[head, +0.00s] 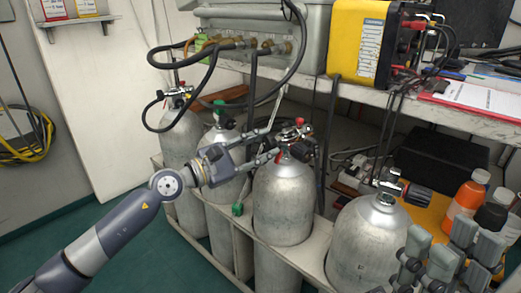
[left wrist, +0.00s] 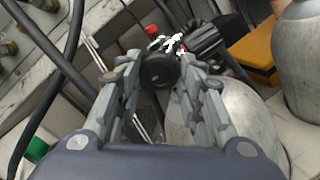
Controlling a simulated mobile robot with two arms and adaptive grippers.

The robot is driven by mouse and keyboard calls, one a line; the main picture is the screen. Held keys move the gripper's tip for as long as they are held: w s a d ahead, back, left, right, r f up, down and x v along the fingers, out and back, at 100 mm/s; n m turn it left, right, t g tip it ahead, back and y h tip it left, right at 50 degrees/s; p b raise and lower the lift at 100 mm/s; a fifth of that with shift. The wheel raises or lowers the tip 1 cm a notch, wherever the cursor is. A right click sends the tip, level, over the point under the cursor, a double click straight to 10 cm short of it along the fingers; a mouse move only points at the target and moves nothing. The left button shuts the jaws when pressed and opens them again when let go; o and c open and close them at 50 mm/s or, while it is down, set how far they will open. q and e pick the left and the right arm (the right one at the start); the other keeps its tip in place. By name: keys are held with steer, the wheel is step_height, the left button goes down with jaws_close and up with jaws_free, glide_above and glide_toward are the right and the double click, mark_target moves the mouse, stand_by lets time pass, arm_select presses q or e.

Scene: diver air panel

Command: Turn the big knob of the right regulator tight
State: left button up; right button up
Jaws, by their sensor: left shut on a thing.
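My left gripper (head: 274,148) reaches from the left to the valve on top of the middle grey cylinder (head: 283,205). In the left wrist view its two fingers (left wrist: 158,78) are shut on a round black knob (left wrist: 158,70), one finger on each side. A regulator with a black ribbed part (left wrist: 205,40) sits just behind that knob. In the head view this regulator (head: 301,148) is partly hidden by the fingers. My right gripper (head: 443,243) is open and empty at the lower right.
Two more cylinders stand at the left, one with a green cap (head: 222,114). Hoses hang from the grey panel box (head: 260,35). A yellow unit (head: 356,42) stands on the shelf. Orange bottles (head: 465,198) stand near my right gripper.

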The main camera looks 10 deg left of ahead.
arm_select(q)
steer(key=shift+w+a, duration=0.1)
stand_by(0.3)
steer(key=o, duration=1.1)
steer(key=v, duration=1.2)
steer(key=shift+a, duration=0.1)
